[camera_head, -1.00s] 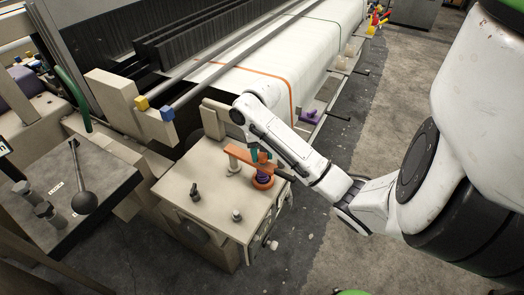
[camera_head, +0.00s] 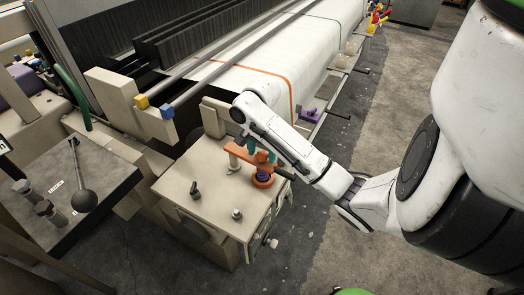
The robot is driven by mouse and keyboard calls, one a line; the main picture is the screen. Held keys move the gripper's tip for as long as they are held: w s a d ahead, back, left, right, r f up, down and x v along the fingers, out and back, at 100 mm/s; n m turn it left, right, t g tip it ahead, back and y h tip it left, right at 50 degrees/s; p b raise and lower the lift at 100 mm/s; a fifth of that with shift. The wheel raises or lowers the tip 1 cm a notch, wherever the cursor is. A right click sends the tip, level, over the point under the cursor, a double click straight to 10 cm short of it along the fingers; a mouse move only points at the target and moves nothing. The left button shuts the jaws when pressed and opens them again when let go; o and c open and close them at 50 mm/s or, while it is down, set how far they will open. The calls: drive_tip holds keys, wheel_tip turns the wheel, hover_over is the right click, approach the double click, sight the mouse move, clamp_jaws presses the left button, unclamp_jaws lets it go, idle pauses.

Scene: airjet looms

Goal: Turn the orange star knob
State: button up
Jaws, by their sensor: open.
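The cream machine box (camera_head: 215,205) near the middle has a round orange part (camera_head: 263,182) with a purple centre near its right rear edge. I take this for the orange star knob; its star shape cannot be made out. My gripper (camera_head: 261,155) is just above it, below my white arm. Two teal finger pieces show with a gap between them, among orange pieces that overlap in this view. The gripper is open. My arm hides part of it, and I cannot tell whether it touches the knob.
Small dark knobs and a pale post stand on the same box. A ball-ended lever (camera_head: 84,200) sits on the dark panel at left. The white cloth roll (camera_head: 290,60) and metal bars lie behind. A purple part (camera_head: 310,115) is beyond my arm. Floor at right is open.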

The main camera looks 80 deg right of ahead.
drive_tip(key=shift+d+r, duration=0.2)
drive_tip(key=shift+r, duration=0.5)
drive_tip(key=shift+a+r, duration=0.2)
drive_tip(key=shift+r, duration=2.1)
wheel_tip(320, 180, up, 11)
drive_tip(key=shift+f, duration=0.1)
